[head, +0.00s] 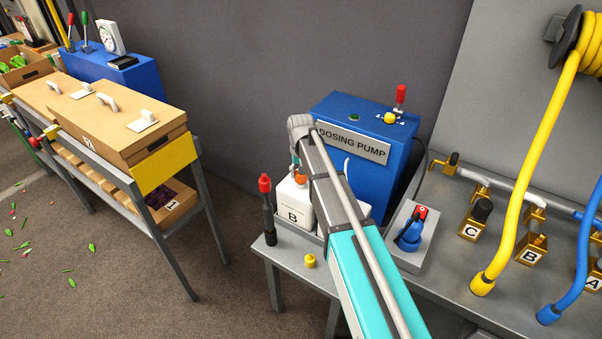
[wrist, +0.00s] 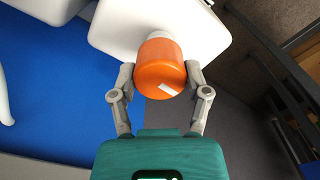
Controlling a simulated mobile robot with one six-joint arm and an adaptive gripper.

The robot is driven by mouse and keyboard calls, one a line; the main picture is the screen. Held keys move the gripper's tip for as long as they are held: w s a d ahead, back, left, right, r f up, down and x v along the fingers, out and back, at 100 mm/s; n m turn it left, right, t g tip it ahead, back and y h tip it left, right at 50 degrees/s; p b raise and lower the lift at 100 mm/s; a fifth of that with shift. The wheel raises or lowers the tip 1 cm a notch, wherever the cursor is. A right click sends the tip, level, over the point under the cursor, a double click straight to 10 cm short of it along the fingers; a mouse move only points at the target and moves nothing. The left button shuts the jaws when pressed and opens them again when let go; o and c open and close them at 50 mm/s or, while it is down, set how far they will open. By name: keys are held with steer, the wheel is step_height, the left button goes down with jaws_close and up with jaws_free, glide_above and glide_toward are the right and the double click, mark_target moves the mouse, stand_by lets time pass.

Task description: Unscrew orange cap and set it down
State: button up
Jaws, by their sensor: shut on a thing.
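The orange cap (wrist: 160,72) sits between the fingers of my gripper (wrist: 160,80) in the wrist view, and the fingers press on its two sides. A white neck shows just past the cap, in line with the white canister (wrist: 115,25). I cannot tell whether the cap is still threaded on. In the head view, a white canister marked B (head: 293,215) stands on the grey table, with the orange cap (head: 300,179) at its top.
The blue dosing pump (head: 390,160) stands behind. A yellow cap (head: 309,261) lies on the table's front left, near a red-topped dark tool (head: 265,205). A blue-handled item (head: 410,235), brass valves (head: 475,222) and a yellow hose (head: 520,180) are at right. Bare table (head: 290,258) shows at front left.

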steer(key=shift+r+p, duration=1.9)
steer(key=shift+r, duration=0.05)
steer(key=shift+s, duration=0.2)
